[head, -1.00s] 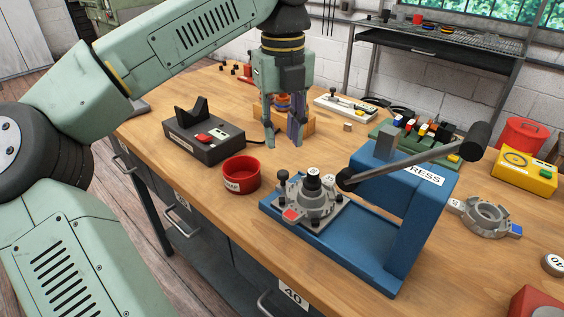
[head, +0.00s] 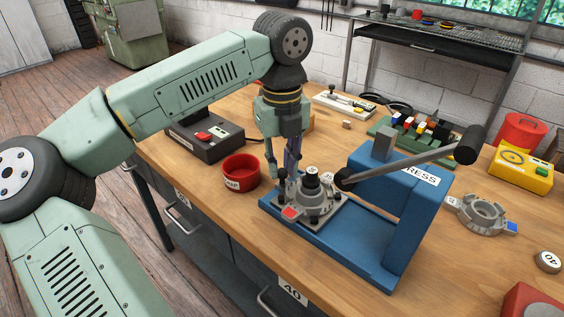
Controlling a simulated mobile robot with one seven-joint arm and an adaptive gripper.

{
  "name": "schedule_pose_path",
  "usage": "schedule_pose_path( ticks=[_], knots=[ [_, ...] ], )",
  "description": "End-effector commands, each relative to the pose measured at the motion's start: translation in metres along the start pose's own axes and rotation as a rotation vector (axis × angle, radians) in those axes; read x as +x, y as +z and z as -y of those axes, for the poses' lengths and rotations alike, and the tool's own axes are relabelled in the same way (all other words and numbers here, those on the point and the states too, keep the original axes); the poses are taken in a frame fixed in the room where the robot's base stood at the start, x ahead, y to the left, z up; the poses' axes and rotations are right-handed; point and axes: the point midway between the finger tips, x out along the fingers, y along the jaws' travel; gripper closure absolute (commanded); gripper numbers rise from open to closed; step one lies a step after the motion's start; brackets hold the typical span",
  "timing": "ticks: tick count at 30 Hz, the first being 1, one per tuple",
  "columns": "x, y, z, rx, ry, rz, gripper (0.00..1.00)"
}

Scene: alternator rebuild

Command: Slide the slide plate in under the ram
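The blue press (head: 412,225) stands on the bench, with its lever (head: 420,158) raised to the right. The grey slide plate (head: 314,224) lies on the left part of the press base, outside the press frame. It has a red patch (head: 291,212) at its front left corner. I cannot make out the ram. My gripper (head: 281,175) points down at the plate's back left edge, fingers apart, close to a black knob there. Whether it touches the knob is unclear.
A red cup (head: 241,171) stands just left of my gripper. A dark box with a red switch (head: 205,140) is behind it. A ring-shaped grey part (head: 484,215) lies right of the press. The press base right of the plate is clear.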

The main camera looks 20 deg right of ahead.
Motion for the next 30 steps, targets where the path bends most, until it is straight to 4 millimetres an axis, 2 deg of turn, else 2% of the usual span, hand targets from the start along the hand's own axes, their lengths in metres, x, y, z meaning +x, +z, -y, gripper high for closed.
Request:
schedule_pose_path(
  ticks=[7, 23, 26, 30],
  knots=[
    [0.000, 0.000, 0.000, 0.000, 0.000, 0.000, 1.00],
    [0.000, -0.001, 0.000, 0.001, 0.000, 0.001, 1.00],
    [0.001, -0.010, 0.005, 0.003, 0.001, 0.004, 1.00],
    [0.003, -0.038, 0.019, 0.006, 0.002, 0.005, 1.00]
  ],
)
